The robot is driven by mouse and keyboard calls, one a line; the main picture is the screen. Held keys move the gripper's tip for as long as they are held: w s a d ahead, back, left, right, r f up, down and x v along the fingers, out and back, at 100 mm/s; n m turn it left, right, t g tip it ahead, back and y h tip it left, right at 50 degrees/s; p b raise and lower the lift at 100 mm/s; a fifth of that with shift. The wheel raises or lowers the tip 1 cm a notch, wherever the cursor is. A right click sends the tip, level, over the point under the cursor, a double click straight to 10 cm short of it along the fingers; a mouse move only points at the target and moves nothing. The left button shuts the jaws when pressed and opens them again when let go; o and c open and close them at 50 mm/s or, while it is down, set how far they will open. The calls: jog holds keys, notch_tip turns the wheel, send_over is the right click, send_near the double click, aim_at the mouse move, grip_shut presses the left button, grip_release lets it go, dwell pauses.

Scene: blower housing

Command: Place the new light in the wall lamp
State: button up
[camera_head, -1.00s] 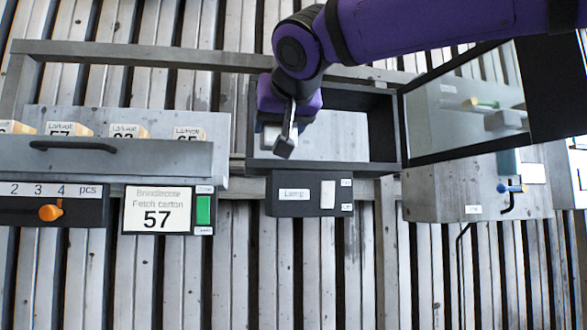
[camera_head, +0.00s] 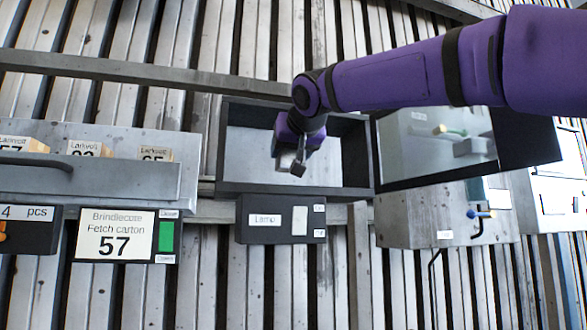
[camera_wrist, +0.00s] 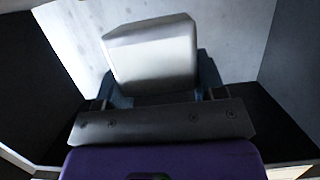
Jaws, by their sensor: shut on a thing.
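A dark-framed open box (camera_head: 228,188) with a pale back panel is in the middle of the head view, above a black switch unit labelled "Lamp" (camera_head: 264,219). I cannot tell for sure whether this thing is the new light. The fingertips are mostly hidden behind it.
A black-framed glass door (camera_head: 440,175) stands open at the box's right. Below it is a grey box (camera_head: 405,225) with a blue-handled lever (camera_head: 480,214). A grey bin (camera_head: 100,180) with cartons and a sign reading 57 (camera_head: 115,235) are at left.

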jog(key=shift+w+d, duration=0.25)
jog(key=shift+w, duration=0.2)
jog(key=shift+w+d+f, duration=0.1)
jog(key=shift+w+f, duration=0.1)
jog(key=shift+f, duration=0.7)
jog(key=shift+w+d+f, duration=0.1)
jog(key=shift+w+f, duration=0.1)
jog(key=shift+f, duration=0.7)
jog(key=o, duration=1)
jog(key=shift+f, duration=0.15)
jog(key=shift+c, duration=0.2)
jog(key=shift+s+r, duration=0.25)
jog(key=shift+s, duration=0.05)
jog(key=v, duration=1.1)
